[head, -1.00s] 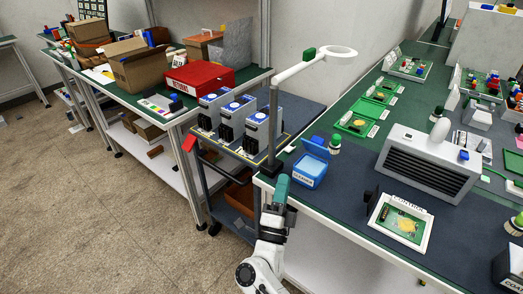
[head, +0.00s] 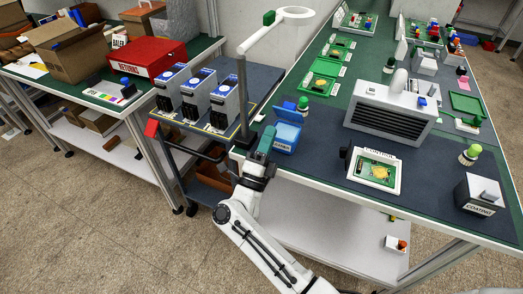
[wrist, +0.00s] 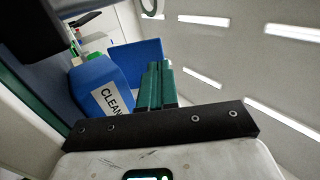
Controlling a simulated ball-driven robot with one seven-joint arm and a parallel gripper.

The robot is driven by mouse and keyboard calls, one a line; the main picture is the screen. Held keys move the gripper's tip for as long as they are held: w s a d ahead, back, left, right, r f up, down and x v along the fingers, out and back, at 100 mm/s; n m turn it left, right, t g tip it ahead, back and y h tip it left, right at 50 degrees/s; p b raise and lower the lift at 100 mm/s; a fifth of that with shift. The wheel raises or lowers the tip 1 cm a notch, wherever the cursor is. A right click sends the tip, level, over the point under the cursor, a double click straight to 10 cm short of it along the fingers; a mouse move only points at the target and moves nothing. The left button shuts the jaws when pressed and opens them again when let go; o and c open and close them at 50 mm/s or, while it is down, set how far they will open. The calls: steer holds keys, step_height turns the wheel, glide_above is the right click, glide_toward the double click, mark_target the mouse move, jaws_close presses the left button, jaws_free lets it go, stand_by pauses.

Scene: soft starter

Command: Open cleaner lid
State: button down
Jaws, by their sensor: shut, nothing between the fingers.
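The blue cleaner box (head: 286,139) stands near the left front corner of the right-hand bench. Its blue lid (head: 289,115) is tilted up at the back of the box. In the wrist view the box (wrist: 91,82) shows part of its white CLEANER label, with the blue lid panel (wrist: 126,56) raised beyond it. My gripper (head: 266,138), with green fingers, is shut and empty just left of the box. In the wrist view the fingers (wrist: 156,84) overlap the lid panel. I cannot tell whether they touch it.
A green-capped bottle (head: 303,106) stands right behind the lid. A grey vented unit (head: 392,112) and a control board tray (head: 375,170) are to the right. Dark mat between is free.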

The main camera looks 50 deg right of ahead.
mark_target(278, 110)
steer(key=shift+p+x, duration=0.5)
steer(key=shift+x, duration=1.8)
steer(key=shift+r, duration=0.15)
